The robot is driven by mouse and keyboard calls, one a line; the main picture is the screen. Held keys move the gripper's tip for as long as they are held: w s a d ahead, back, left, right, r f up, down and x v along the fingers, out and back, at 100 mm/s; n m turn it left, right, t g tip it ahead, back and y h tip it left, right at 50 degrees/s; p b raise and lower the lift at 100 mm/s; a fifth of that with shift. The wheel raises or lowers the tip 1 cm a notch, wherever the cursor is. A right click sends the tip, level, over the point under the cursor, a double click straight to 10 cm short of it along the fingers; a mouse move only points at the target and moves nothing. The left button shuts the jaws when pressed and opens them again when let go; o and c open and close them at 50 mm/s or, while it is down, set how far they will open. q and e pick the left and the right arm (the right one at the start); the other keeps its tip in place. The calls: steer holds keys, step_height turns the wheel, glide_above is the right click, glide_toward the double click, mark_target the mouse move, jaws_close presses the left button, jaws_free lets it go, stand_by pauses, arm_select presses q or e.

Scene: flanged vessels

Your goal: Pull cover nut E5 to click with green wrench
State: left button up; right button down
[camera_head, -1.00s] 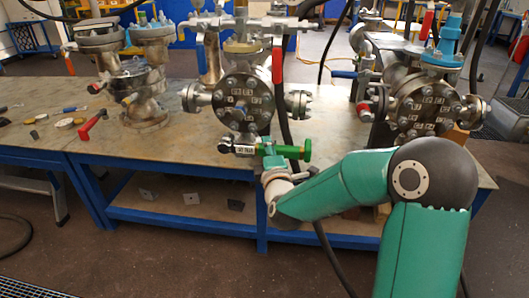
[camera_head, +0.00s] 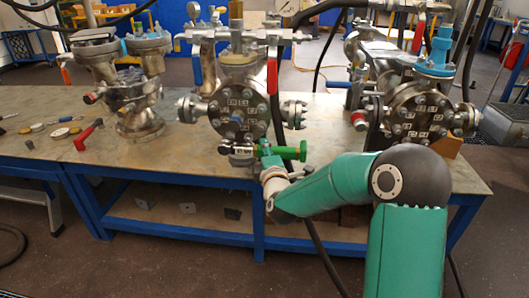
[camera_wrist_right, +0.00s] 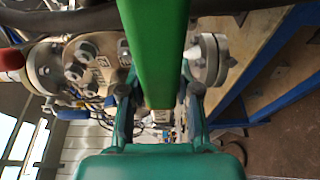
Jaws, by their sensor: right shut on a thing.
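The green wrench (camera_head: 285,152) lies roughly level across the lower front of the middle vessel's round bolted cover (camera_head: 238,118). Its metal head, with a small label (camera_head: 242,155), is at the cover's lower rim. I cannot tell whether the head sits on a nut. The cover's nut tags are too small to read, so I cannot pick out nut E5. My right gripper (camera_head: 266,160) is shut on the wrench. In the right wrist view the green bar (camera_wrist_right: 155,45) runs between the fingers of my right gripper (camera_wrist_right: 158,95). My left gripper is not in view.
A similar flanged vessel (camera_head: 418,108) with a blue fitting stands at the right. Another vessel (camera_head: 135,95) stands at the left. A red-handled tool (camera_head: 88,134) and small parts lie on the table's left (camera_head: 60,150). A red lever (camera_head: 272,72) hangs beside the middle cover.

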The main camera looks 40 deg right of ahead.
steer(key=shift+w+d+r, duration=0.1)
steer(key=shift+d, duration=0.05)
steer(key=shift+w+d, duration=0.7)
steer(key=shift+d, duration=0.1)
